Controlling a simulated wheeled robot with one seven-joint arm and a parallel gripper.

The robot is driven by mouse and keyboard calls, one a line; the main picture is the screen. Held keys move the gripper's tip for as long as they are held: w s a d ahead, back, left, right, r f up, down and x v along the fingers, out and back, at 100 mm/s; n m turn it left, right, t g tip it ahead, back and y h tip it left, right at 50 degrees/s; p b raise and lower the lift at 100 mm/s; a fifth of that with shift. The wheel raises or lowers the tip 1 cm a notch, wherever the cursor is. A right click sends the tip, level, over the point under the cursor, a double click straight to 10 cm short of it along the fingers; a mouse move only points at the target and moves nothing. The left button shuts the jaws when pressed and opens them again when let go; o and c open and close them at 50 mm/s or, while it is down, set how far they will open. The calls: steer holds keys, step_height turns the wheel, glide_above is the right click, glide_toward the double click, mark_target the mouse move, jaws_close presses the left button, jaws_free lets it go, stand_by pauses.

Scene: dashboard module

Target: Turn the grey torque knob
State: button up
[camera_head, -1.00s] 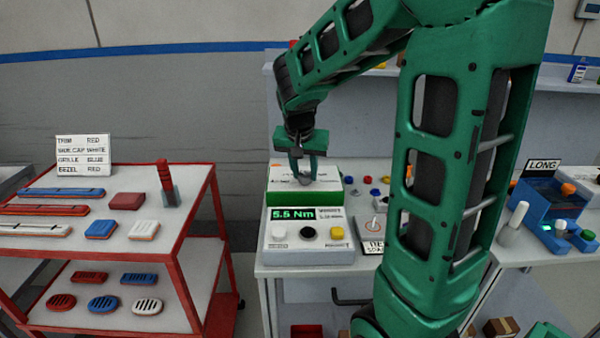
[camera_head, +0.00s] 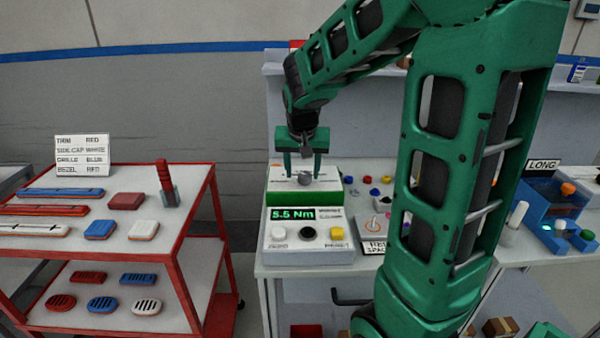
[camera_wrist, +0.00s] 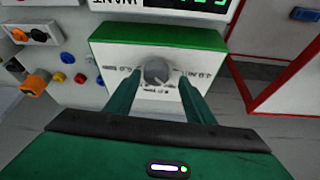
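The grey torque knob (camera_wrist: 157,71) sits on the white face of a green-edged box (camera_wrist: 102,50) in the wrist view. In the head view the knob (camera_head: 304,178) shows on top of the same box (camera_head: 281,198). My gripper (camera_head: 305,178) is above the box with its fingers apart. In the wrist view its two green fingers (camera_wrist: 156,80) stand on either side of the knob with gaps, so it does not grip it. A green display (camera_head: 292,214) in front of the box reads 5.5 Nm.
White, black and yellow buttons (camera_head: 308,233) lie in front of the display. Small coloured parts (camera_head: 368,185) lie right of the box. A red cart (camera_head: 190,218) with trim parts stands at the left, and a blue fixture (camera_head: 545,215) at the far right.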

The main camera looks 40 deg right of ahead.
steer(key=shift+s, duration=0.2)
steer(key=v, duration=1)
steer(key=shift+r, duration=0.3)
steer(key=shift+o, duration=0.2)
steer(key=shift+n, duration=0.5)
steer(key=x, duration=1.1)
steer(key=shift+s, duration=0.3)
steer(key=c, duration=1.1)
